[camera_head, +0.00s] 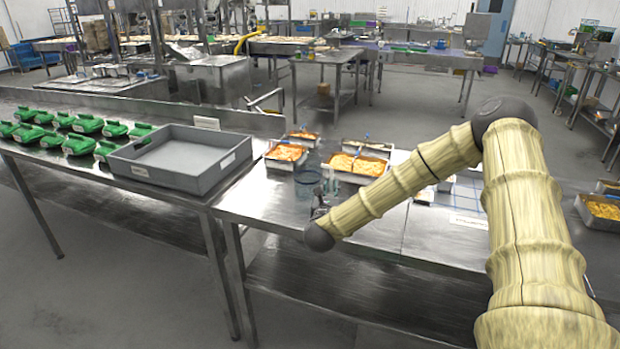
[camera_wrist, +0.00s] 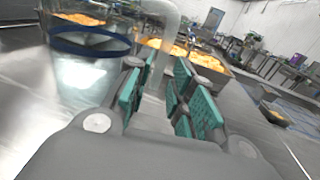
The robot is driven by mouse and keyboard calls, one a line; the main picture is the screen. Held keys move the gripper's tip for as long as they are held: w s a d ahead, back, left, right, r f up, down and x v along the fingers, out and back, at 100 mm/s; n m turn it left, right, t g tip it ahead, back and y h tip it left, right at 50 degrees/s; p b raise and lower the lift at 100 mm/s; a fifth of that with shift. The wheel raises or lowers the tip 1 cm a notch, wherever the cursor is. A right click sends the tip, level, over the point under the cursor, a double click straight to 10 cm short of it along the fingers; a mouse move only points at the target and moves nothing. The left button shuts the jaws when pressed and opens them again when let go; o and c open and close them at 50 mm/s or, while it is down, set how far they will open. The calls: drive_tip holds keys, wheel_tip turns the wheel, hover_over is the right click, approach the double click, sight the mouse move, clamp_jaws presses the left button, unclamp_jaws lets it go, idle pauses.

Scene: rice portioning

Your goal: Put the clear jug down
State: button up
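The clear jug (camera_head: 308,184) stands upright on the steel table, left of the trays of orange food. In the wrist view the jug (camera_wrist: 88,62) fills the upper left, see-through with a dark blue band. Its pale curved handle (camera_wrist: 166,45) comes down between my fingers. My gripper (camera_wrist: 164,72) has teal pads on both sides of the handle, with gaps showing between pads and handle, so it looks open. In the head view my gripper (camera_head: 320,205) is small and partly hidden by my wrist, close to the right of the jug.
Food trays (camera_head: 357,167) stand just behind and right of the jug. A grey crate (camera_head: 180,158) is to the left, with several green packs (camera_head: 80,144) beyond it. Bare steel tabletop (camera_head: 262,200) lies left of the jug. A food tray (camera_head: 600,208) is at far right.

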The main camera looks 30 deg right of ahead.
sight(331, 185)
drive_tip(key=shift+p+x, duration=0.35)
drive_tip(key=shift+x, duration=1.3)
drive_tip(key=shift+f, duration=0.1)
clamp_jaws()
